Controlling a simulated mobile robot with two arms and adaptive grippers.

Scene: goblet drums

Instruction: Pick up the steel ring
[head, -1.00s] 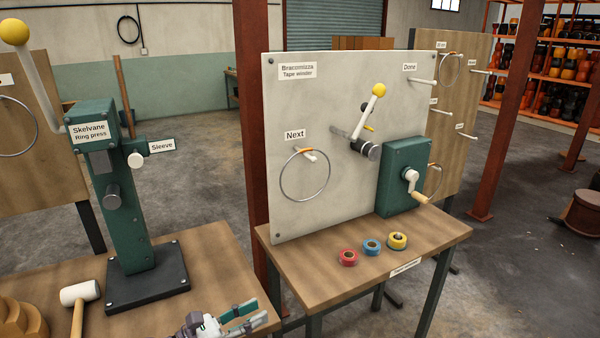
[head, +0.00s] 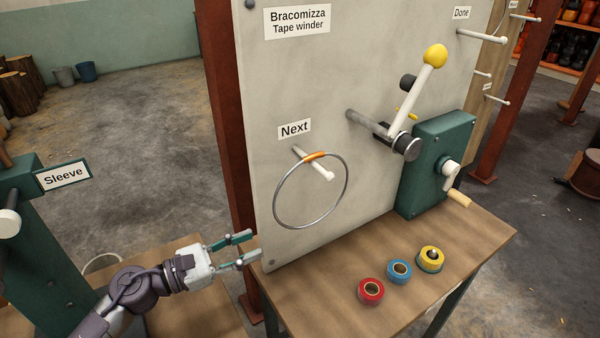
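The steel ring (head: 346,196) hangs on the white peg (head: 318,166) under the "Next" label on the grey panel. It is a thin round hoop with a short orange band (head: 314,156) at its top, by the peg. My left gripper (head: 254,247) is open and empty, left of and a little below the ring, near the panel's lower left edge. Its two green-padded fingers point right, apart from the ring. My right gripper is not in this view.
The panel (head: 290,90) carries a lever with a yellow knob (head: 435,56) and a green crank box (head: 432,150). Red (head: 371,291), blue (head: 400,271) and yellow (head: 431,259) tape rolls lie on the table (head: 340,290) below. A green press (head: 40,250) stands at left.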

